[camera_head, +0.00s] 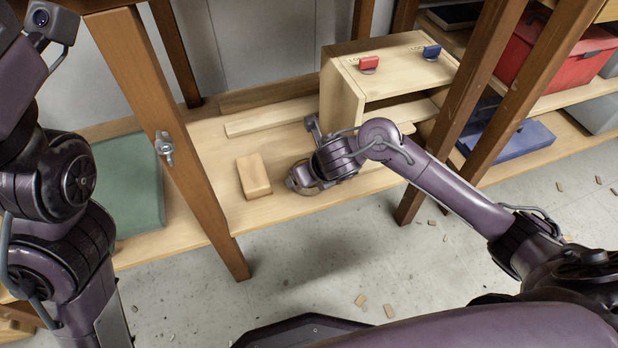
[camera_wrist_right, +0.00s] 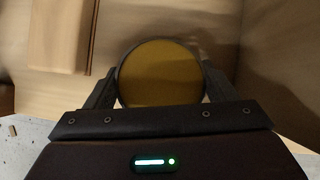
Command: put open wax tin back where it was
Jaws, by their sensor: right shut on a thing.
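The open wax tin (camera_wrist_right: 160,73) is round, with a dark rim and flat amber-brown wax filling it. It sits between the two fingers of my right gripper (camera_wrist_right: 160,92), which is shut on it. In the head view my right gripper (camera_head: 303,180) is low over the front part of the wooden shelf board (camera_head: 205,215), and the wrist hides most of the tin. I cannot tell whether the tin touches the board. My left gripper is not in the head view; only my left arm shows at the left edge.
A wooden block (camera_head: 254,176) lies on the board just left of my right gripper. A wooden box with a red knob (camera_head: 368,64) and a blue knob (camera_head: 432,52) stands behind right. A green case (camera_head: 128,185) lies left. Wooden posts (camera_head: 165,130) flank the opening.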

